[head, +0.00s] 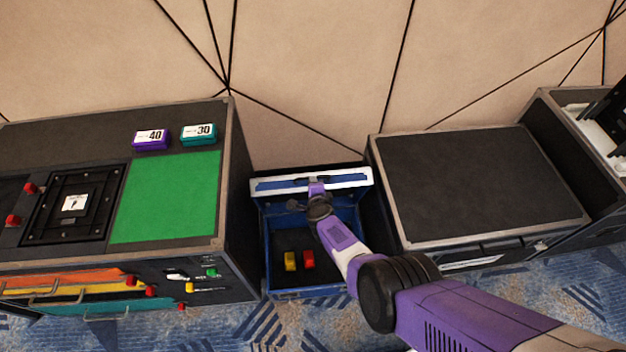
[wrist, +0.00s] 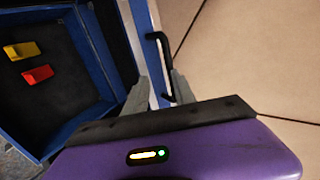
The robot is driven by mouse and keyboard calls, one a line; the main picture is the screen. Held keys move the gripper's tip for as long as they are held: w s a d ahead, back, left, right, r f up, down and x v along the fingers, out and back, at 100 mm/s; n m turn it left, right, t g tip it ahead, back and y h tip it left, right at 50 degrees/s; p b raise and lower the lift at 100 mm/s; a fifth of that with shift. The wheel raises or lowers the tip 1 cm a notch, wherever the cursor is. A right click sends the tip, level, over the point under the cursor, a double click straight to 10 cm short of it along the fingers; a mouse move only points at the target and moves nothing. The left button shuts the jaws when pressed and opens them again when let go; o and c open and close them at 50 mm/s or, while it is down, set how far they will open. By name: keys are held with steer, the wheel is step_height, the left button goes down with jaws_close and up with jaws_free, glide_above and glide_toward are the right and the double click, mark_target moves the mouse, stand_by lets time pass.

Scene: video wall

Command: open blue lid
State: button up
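The blue lid (head: 275,184) stands raised, about upright, at the back of a blue box (head: 262,250); in the head view I see mainly its pale edge. In the wrist view the lid (wrist: 153,48) is seen edge-on, with a black handle (wrist: 165,60) on its outer side. My gripper (head: 317,184) is at the middle of the lid's top edge. In the wrist view my gripper's grey fingers (wrist: 160,88) are apart, with the lower end of the handle between or just beyond them. I cannot tell whether they touch it.
A yellow block (head: 290,261) and a red block (head: 308,259) lie inside the open box. A black case (head: 480,185) stands close on the right. A counter with a green panel (head: 170,195) stands on the left. A beige wall (head: 310,80) rises behind the lid.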

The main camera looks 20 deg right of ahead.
steer(key=shift+p+v, duration=1.85)
steer(key=shift+v, duration=0.45)
steer(key=shift+c, duration=0.2)
